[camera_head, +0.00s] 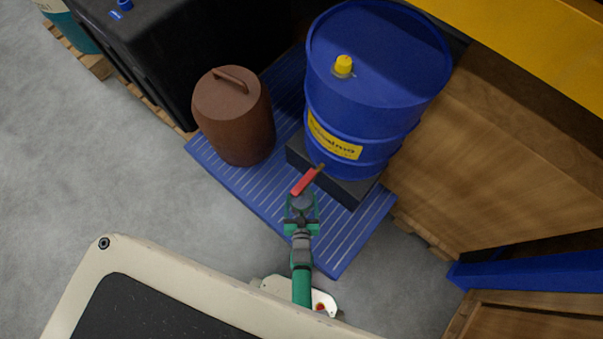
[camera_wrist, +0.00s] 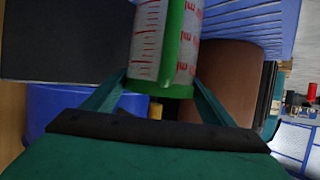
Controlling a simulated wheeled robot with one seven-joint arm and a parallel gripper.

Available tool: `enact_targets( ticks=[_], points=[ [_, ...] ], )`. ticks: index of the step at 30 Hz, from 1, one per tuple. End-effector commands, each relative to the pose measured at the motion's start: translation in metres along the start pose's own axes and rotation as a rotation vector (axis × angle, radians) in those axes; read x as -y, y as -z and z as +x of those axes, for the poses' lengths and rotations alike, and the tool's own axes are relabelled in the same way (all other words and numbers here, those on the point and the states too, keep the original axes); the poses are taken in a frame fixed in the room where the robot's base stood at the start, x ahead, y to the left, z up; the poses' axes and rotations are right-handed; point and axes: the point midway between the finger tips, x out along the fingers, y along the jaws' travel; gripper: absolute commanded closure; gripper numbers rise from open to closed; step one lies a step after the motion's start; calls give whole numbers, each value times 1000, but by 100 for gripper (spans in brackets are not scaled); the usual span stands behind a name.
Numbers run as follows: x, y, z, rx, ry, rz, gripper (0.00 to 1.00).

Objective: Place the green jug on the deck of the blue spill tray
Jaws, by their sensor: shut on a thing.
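The green jug (camera_wrist: 173,40), with a white panel of red measuring marks, is held between the fingers of my gripper (camera_head: 302,212) in the wrist view. My gripper is shut on it. In the head view the jug is mostly hidden; a grey round shape between the fingers seems to be its top. The blue spill tray (camera_head: 233,184) has a slatted deck, and my gripper is over its front part, below the drum's red-handled tap (camera_head: 306,182) in the picture. I cannot tell whether the jug touches the deck.
A brown canister (camera_head: 233,118) stands on the tray's left part. A blue drum (camera_head: 370,70) rests on a black block (camera_head: 348,184) at the back. A wooden crate (camera_head: 490,160) is at the right. Bare deck shows around my gripper at the front.

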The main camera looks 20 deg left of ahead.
Motion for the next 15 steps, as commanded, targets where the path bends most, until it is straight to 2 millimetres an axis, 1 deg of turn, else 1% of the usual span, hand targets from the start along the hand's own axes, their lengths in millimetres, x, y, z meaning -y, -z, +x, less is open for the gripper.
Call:
enact_targets(
  ticks=[1,3,7,15],
  points=[
    [0,3,7,-1,0,0,60],
    [0,4,12,2,0,0,60],
    [0,4,18,2,0,0,60],
    [0,-21,28,2,1,0,60]
  ],
)
